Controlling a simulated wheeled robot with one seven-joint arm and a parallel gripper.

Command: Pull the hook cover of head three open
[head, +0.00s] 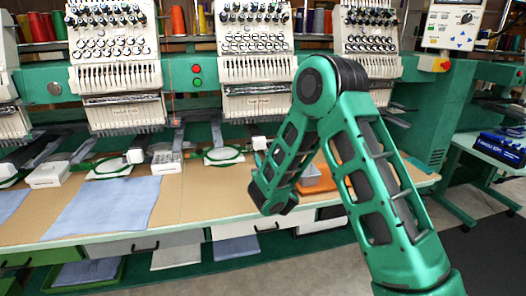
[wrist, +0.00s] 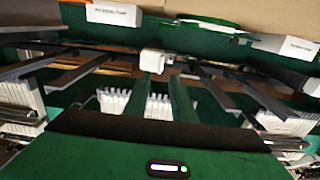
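Embroidery heads stand in a row in the head view; I cannot read which is head three. The nearest to my arm are a middle head (head: 255,60) and a right head (head: 370,45). In the wrist view my gripper (wrist: 164,78) has two green fingers with a gap between them. A small white block (wrist: 152,60) shows at or just beyond the fingertips; I cannot tell if they touch it. No cover is clearly identifiable as the hook cover. In the head view my bent arm hides my gripper and the table below the right head.
White labelled boxes (wrist: 114,14) and a green hoop (wrist: 212,26) are near the top of the wrist view. Dark machine arms (wrist: 72,72) flank the fingers. In the head view, blue cloth (head: 105,205) lies on the brown table (head: 195,205), and drawers (head: 165,240) sit below.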

